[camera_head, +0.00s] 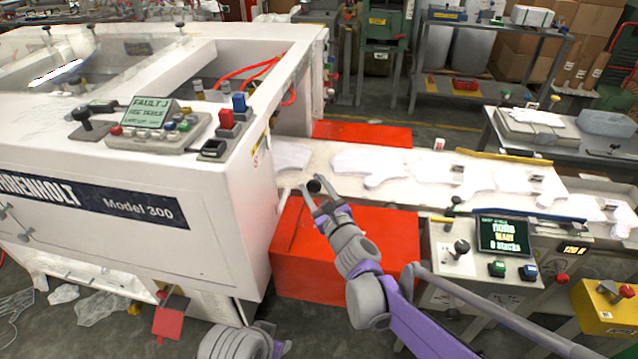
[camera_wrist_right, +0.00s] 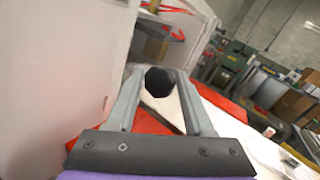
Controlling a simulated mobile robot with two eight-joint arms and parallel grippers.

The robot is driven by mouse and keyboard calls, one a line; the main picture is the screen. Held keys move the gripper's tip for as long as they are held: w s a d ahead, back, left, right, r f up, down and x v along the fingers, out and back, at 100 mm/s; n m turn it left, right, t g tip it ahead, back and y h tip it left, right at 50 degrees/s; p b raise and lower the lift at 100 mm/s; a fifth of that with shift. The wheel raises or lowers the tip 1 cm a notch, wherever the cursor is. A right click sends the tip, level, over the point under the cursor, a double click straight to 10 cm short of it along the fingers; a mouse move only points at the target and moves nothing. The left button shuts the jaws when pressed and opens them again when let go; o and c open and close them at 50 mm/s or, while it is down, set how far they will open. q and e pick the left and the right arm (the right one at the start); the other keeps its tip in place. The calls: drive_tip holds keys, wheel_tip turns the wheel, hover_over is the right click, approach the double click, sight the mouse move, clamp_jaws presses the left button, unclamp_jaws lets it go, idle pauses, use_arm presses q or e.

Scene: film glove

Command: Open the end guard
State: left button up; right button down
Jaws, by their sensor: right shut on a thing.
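My right gripper (camera_head: 314,189) is at the near edge of the conveyor, close to the end of the white machine. Its two fingers are shut on a round black knob (camera_wrist_right: 160,84), which shows between the fingertips in the right wrist view. A red guard box (camera_head: 338,262) stands below the gripper, against the machine's end. Another red panel (camera_head: 362,133) shows on the far side of the conveyor. How the knob joins the guard is hidden by the fingers. My left gripper is not in view.
White glove shapes lie along the conveyor (camera_head: 410,160), running right from the white machine (camera_head: 230,170). A control panel (camera_head: 480,262) with a screen and a joystick stands right of my right arm. Plastic film scraps (camera_head: 115,303) lie on the floor at lower left.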

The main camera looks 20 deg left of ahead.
drive_tip(key=shift+s+a+r, duration=0.1)
drive_tip(key=shift+s+a, duration=0.25)
drive_tip(key=shift+a, duration=0.15)
drive_tip(key=c, duration=0.6)
unclamp_jaws()
drive_tip(key=shift+o, duration=1.1)
drive_tip(key=shift+a, duration=0.25)
drive_tip(key=shift+d, duration=0.15)
drive_tip(key=shift+s+d, duration=0.3)
drive_tip(key=v, duration=1)
drive_tip(key=shift+b, duration=0.35)
